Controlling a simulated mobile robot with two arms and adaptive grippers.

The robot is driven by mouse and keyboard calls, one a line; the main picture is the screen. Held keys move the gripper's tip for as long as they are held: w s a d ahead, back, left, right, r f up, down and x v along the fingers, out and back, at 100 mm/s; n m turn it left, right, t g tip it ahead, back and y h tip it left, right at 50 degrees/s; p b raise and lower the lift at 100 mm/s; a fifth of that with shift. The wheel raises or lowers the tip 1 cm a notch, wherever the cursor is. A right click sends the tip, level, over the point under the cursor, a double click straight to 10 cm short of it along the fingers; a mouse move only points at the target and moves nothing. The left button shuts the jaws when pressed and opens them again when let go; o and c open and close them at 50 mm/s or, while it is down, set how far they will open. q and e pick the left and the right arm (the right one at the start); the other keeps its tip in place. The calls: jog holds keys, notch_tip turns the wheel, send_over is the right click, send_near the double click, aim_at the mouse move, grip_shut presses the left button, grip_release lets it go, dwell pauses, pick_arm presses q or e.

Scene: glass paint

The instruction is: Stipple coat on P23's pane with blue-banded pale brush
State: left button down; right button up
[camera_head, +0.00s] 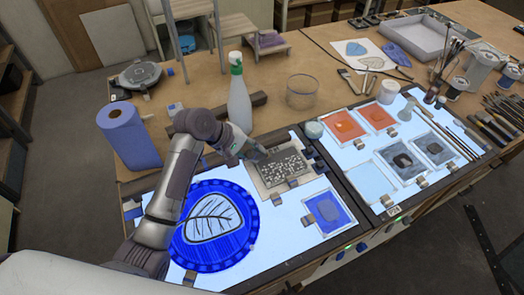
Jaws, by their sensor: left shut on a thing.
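My left gripper (256,152) reaches in from the left and is over the upper left part of a grey pane with many white specks (285,167). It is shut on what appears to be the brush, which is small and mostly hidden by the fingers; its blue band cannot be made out. Whether the bristles touch the pane cannot be told. The speckled pane lies on the left light table (310,232), held by small clips. Its label is not readable. My right gripper is not in view.
Orange (345,125) and grey panes (402,157) occupy the right light table.

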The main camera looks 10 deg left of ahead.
pick_arm(q)
jog(key=shift+f, duration=0.15)
jog(key=shift+f, duration=0.6)
jog(key=shift+f, duration=0.35)
dwell(1.1)
jog(key=shift+r, duration=0.1)
jog(key=shift+r, duration=1.05)
jog(key=w+d, duration=0.4)
jog(key=d, duration=0.1)
jog(key=shift+d, duration=0.4)
jog(key=shift+s+f, duration=0.1)
jog(key=shift+f, duration=0.1)
jog(key=shift+f, duration=0.6)
